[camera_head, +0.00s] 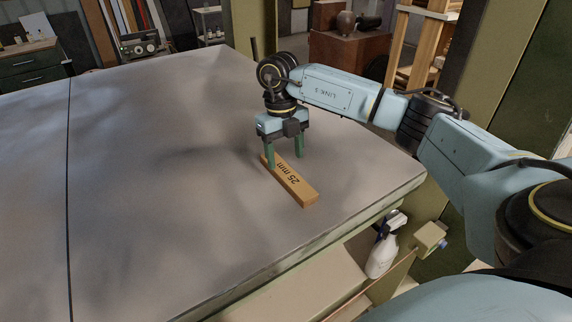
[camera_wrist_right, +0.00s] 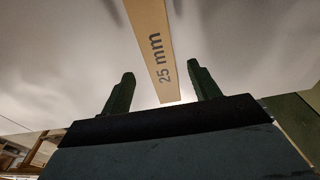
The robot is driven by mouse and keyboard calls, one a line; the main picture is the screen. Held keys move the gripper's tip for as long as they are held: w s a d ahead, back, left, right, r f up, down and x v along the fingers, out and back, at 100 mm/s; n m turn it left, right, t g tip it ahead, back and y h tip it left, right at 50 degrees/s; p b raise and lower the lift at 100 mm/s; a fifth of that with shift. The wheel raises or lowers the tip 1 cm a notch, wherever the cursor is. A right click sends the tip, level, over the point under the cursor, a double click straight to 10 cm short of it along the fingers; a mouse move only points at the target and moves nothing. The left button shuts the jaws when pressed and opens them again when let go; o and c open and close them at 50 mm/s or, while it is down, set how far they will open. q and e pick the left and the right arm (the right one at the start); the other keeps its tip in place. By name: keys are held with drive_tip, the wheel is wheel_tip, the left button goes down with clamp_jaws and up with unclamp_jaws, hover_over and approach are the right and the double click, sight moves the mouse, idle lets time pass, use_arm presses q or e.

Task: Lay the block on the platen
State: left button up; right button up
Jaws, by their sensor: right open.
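The block (camera_head: 300,190) is a long wooden bar marked "25 mm". In the head view it lies flat on the wide grey platen (camera_head: 170,200), near the platen's right edge. My right gripper (camera_head: 285,161) points down over the far end of the block, with its green fingers open. In the right wrist view the block (camera_wrist_right: 150,40) passes between the two spread fingers (camera_wrist_right: 160,84), with a gap on each side. My left gripper is not in view.
The platen around the block is bare, and a dark seam (camera_head: 69,190) crosses it at the left. A white spray bottle (camera_head: 382,250) stands below the platen's right edge. A green press post (camera_head: 500,60) rises behind my right arm.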

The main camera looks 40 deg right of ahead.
sight(283, 169)
wheel_tip(283, 169, up, 8)
drive_tip(key=w, duration=0.1)
drive_tip(key=shift+f, duration=0.1)
